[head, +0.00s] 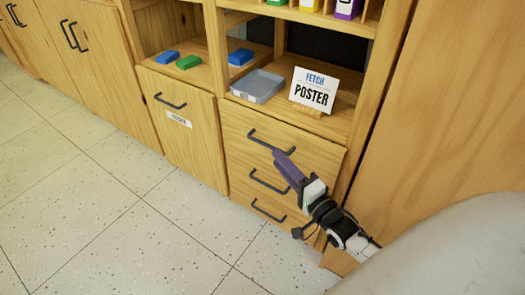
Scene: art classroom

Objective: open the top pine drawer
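The top pine drawer (316,150) is the uppermost of three stacked drawers below the open shelf. Its dark bar handle (262,141) runs across the front. My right gripper (278,155) has purple fingers and reaches in from the lower right. Its fingertips are at the right end of the top handle in the picture. I cannot tell whether they touch it or are around it, and the gap between the fingers is not clear. The drawer looks shut or nearly so. My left gripper is not in view.
Two lower drawers have handles (268,182) of the same kind. A cupboard door (185,145) is to the left. The shelf above holds a grey tray (258,87), a "FETCH POSTER" sign (313,90) and coloured blocks. A wooden panel (440,110) stands close on the right. The tiled floor (120,220) is clear.

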